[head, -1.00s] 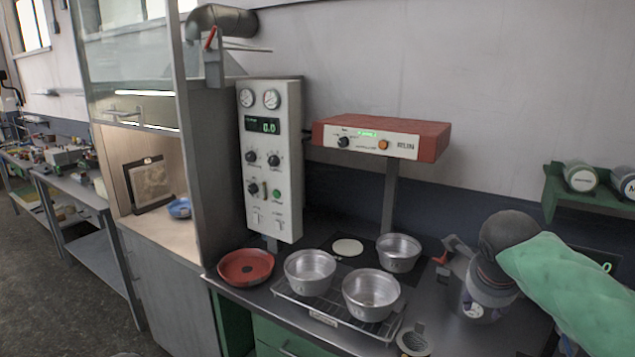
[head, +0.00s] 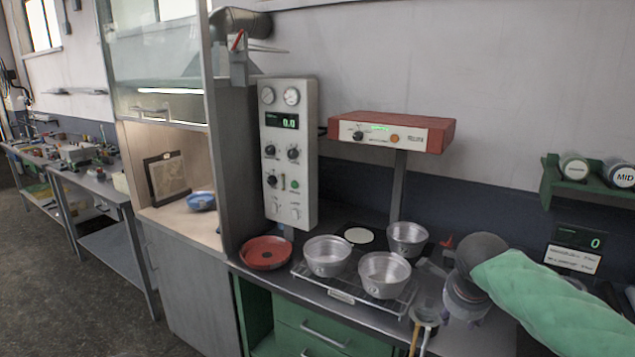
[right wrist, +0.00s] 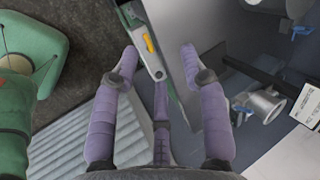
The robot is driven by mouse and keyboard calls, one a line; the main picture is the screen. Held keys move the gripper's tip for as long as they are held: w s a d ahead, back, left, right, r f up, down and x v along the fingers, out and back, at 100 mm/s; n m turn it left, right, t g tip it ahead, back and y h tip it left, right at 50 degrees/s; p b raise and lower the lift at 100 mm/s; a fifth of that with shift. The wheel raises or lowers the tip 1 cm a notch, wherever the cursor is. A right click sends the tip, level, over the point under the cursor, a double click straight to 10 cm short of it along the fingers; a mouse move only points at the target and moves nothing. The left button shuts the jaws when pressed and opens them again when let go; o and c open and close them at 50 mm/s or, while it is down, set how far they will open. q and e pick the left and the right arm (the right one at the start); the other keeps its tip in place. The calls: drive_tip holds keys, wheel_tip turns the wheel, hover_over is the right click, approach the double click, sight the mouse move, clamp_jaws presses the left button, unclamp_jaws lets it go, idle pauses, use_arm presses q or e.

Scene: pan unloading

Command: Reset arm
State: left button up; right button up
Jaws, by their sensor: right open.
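My right arm, in a green sleeve (head: 545,290), comes in from the right in the head view. My right gripper (head: 462,318) hangs down below its dark grey wrist, at the right part of the bench, to the right of the metal pans. My left gripper is not in view.
Two metal pans (head: 327,256) (head: 384,275) stand on a wire rack (head: 343,296). Another pan (head: 407,239) stands behind, below the red-topped unit (head: 392,130). A red dish (head: 266,252) sits left. Wooden-handled tools (head: 425,315) stand near my gripper. A green shelf (head: 590,190) is at right.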

drive_tip(key=a+f+n+g+y, duration=0.1)
drive_tip(key=a+f+n, duration=0.3)
drive_tip(key=f, duration=0.6)
drive_tip(key=a+f+n+g+y+p, duration=0.1)
drive_tip(key=a+f+n+y, duration=0.2)
drive_tip(key=f, duration=0.7)
drive_tip(key=a+f+n+g, duration=0.1)
drive_tip(key=a+f+n, duration=0.35)
drive_tip(key=f, duration=0.55)
drive_tip(key=s+a+f+n+y, duration=0.1)
drive_tip(key=s+a+f+n, duration=0.2)
drive_tip(key=s+f, duration=0.7)
drive_tip(key=s+a+f+n+g+y+p, duration=0.1)
drive_tip(key=s+a+f+n, duration=0.3)
drive_tip(key=s+f, duration=0.6)
drive_tip(key=s, duration=0.3)
drive_tip(key=shift+a+f+n, duration=0.2)
drive_tip(key=shift+a+n, duration=0.05)
drive_tip(key=shift+n, duration=0.1)
